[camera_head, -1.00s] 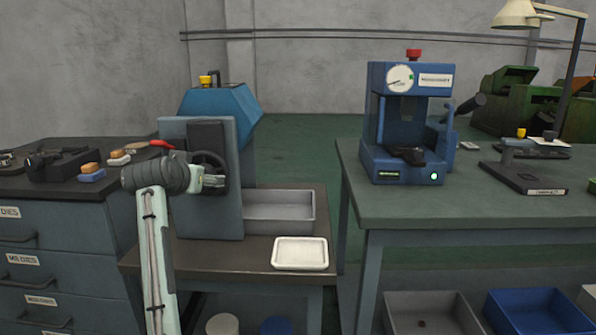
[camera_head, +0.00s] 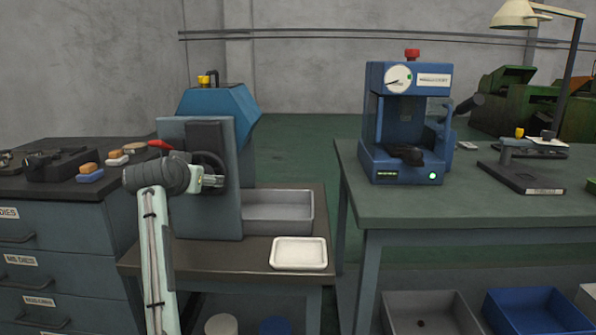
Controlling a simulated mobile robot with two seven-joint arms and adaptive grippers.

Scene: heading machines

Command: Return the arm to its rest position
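My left arm (camera_head: 156,240) rises from the bottom edge at the left of the head view. Its wrist bends to the right, and my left gripper (camera_head: 213,181) points at the grey front panel (camera_head: 215,222) of the blue machine (camera_head: 228,103). The gripper is small in view and overlaps the dark handwheel (camera_head: 208,160) on that panel. I cannot tell whether it touches the wheel or whether its fingers are open. My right arm and gripper are out of view.
A grey bin (camera_head: 278,212) and a white tray (camera_head: 299,253) sit right of the panel. A drawer cabinet (camera_head: 60,240) with tools and blocks stands at left. A blue press (camera_head: 405,175) stands on the right bench (camera_head: 440,205). An open floor gap separates the benches.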

